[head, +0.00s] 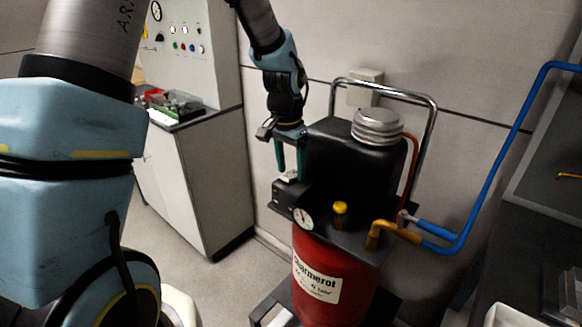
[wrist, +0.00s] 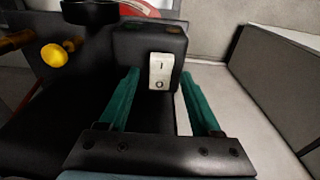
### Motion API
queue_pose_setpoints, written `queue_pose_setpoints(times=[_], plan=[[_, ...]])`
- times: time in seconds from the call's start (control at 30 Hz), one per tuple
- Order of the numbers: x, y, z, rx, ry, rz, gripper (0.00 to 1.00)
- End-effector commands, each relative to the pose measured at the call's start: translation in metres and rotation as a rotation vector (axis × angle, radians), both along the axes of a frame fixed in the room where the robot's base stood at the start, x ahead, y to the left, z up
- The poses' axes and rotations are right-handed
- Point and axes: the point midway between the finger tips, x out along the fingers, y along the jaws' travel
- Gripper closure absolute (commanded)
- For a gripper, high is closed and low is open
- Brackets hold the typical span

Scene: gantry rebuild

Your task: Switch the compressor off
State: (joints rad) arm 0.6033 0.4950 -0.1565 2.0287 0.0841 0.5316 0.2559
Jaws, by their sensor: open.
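The compressor has a red tank (head: 318,279) with a white label and a black housing (head: 345,155) above. At its left is a black switch box (head: 292,197); in the wrist view the box (wrist: 128,45) carries a white rocker switch (wrist: 159,71), marked I at the top and O at the bottom. I cannot tell which half is pressed in. My gripper (head: 291,174) points down just above the box in the head view. In the wrist view its green fingers (wrist: 161,74) are open, one on each side of the switch. I cannot tell whether they touch the box.
A pressure gauge (head: 303,218) and a yellow knob (head: 340,208) sit beside the box. A chrome handle (head: 431,130) rises behind, and a blue hose (head: 494,165) runs right from an orange pipe. A cabinet (head: 195,182) stands at left, with open floor between.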

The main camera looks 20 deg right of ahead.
Motion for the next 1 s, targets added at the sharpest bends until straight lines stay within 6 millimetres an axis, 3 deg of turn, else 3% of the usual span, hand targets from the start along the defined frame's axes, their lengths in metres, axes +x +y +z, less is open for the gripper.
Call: queue_pose_setpoints(times=[0.27,0.7,1.0], plan=[[0.001,0.001,0.012,-0.003,-0.004,0.001,0.35],[-0.004,0.007,0.091,-0.003,-0.004,0.001,0.35],[-0.005,0.009,0.108,0.0,0.0,0.0,0.35]])
